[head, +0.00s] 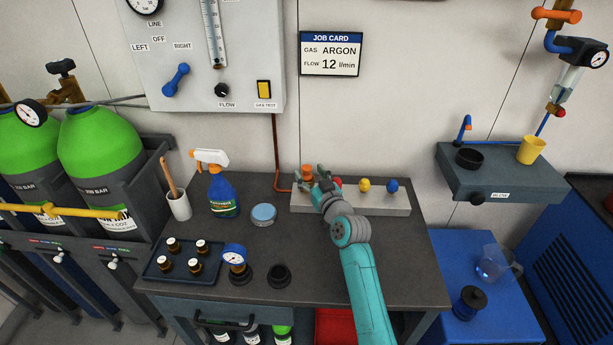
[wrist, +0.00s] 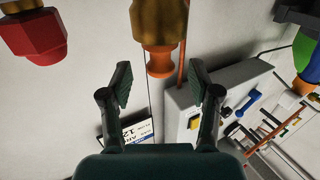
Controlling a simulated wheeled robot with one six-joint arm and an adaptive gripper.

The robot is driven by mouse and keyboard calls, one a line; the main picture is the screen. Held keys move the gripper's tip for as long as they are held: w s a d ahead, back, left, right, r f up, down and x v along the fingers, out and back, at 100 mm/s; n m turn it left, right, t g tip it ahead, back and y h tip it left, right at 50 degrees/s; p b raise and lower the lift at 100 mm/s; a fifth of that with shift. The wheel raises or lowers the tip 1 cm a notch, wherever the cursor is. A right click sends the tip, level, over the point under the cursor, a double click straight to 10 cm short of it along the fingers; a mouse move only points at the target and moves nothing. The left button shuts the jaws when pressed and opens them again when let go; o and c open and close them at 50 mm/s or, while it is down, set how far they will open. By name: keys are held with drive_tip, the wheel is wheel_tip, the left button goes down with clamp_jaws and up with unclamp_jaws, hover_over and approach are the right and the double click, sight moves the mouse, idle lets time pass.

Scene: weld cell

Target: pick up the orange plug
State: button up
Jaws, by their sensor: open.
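The orange plug (head: 307,172) stands at the left end of a pale grey rack (head: 372,207) at the back of the bench. In the wrist view the orange plug (wrist: 161,62) shows with a brass-coloured part against it, lying between the lines of my two fingers. My gripper (head: 316,182) is at the rack, close beside the plug and partly in front of it. In the wrist view my gripper (wrist: 160,80) is open, with a finger on each side and clear space between each fingertip and the plug. Nothing is held.
A red plug (head: 337,183) is close to my gripper, partly hidden; it also shows in the wrist view (wrist: 37,35). Yellow (head: 364,185) and blue (head: 392,186) plugs stand further right. A blue spray bottle (head: 222,192) and a round tin (head: 264,214) stand left.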

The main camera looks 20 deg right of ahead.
drive_tip(key=shift+w+a, duration=0.15)
drive_tip(key=shift+w, duration=0.6)
drive_tip(key=shift+w+a, duration=0.1)
drive_tip(key=shift+w, duration=0.6)
drive_tip(key=c, duration=1.1)
